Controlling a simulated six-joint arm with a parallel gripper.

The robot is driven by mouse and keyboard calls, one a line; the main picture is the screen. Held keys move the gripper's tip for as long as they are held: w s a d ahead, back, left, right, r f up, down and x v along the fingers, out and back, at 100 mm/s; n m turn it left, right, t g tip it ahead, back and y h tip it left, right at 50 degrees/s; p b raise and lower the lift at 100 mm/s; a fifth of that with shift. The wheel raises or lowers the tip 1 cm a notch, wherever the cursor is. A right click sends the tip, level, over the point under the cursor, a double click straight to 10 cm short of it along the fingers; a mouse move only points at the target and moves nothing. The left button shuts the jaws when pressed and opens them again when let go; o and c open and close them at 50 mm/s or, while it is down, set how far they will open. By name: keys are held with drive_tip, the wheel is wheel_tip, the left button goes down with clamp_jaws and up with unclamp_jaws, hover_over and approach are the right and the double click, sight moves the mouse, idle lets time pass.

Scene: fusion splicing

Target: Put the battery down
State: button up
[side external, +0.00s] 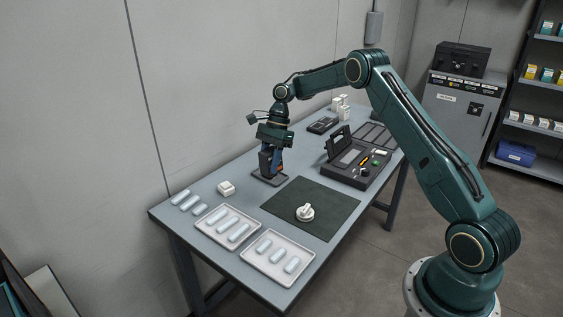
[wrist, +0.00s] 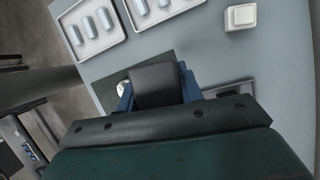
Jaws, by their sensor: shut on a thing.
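The battery (wrist: 156,84) is a black block between the two blue fingers of my gripper (wrist: 157,92) in the wrist view. In the side external view my gripper (side external: 271,158) points down over a small dark plate (side external: 258,179) near the middle of the table, with the dark battery (side external: 266,168) upright in it. The gripper is shut on the battery. The battery's lower end is at or just above the plate; I cannot tell whether they touch. The fingers hide part of the battery.
Two pale trays (side external: 251,225) (side external: 306,258) with several light-blue cylinders stand at the near end. A white box (side external: 226,188) is left of the plate. A dark mat (side external: 330,205) with a white knob (side external: 305,212) lies right. An open dark case (side external: 376,178) stands behind.

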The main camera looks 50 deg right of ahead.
drive_tip(key=s+d+r+n, duration=0.1)
drive_tip(key=s+d+r, duration=0.3)
drive_tip(key=s+d, duration=0.2)
drive_tip(key=s+d+r+n, duration=0.1)
drive_tip(key=s+d+r, duration=0.3)
drive_tip(key=s, duration=0.6)
drive_tip(key=d, duration=0.2)
drive_tip(key=shift+s+d+r, duration=0.25)
drive_tip(key=shift+d+r, duration=0.1)
drive_tip(key=shift+d, duration=0.05)
drive_tip(key=shift+f, duration=0.1)
wheel_tip(320, 180, down, 16)
drive_tip(key=shift+r, duration=0.25)
drive_tip(key=shift+f, duration=0.1)
drive_tip(key=shift+f, duration=2.05)
drive_tip(key=shift+f, duration=0.1)
